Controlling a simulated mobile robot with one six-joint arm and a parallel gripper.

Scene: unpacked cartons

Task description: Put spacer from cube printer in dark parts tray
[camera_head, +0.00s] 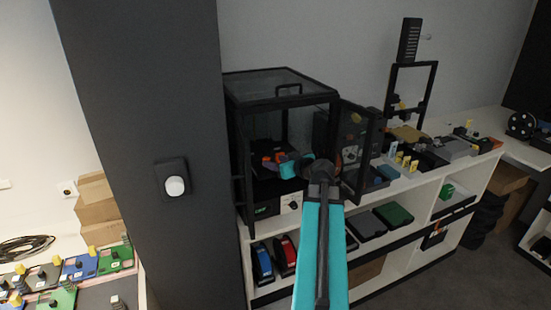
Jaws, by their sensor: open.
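The cube printer (236,130) is a black-framed enclosure with clear panels at the left end of the white shelf unit. Its door (362,150) stands open to the right. My teal arm reaches through the front opening, and my gripper (272,164) is inside the printer, small and partly blended with orange and dark parts there. The jaws are open. I cannot make out the spacer; it may be hidden by my gripper or the printer's parts. A dark tray-like block (428,148) lies on the shelf top to the right of the door; I cannot tell for sure that it is the parts tray.
Small yellow, blue and grey parts (402,160) crowd the shelf top right of the door. A black upright frame machine (412,85) stands behind them. A dark pillar (150,120) rises left of the printer. The open door edge is close to my arm.

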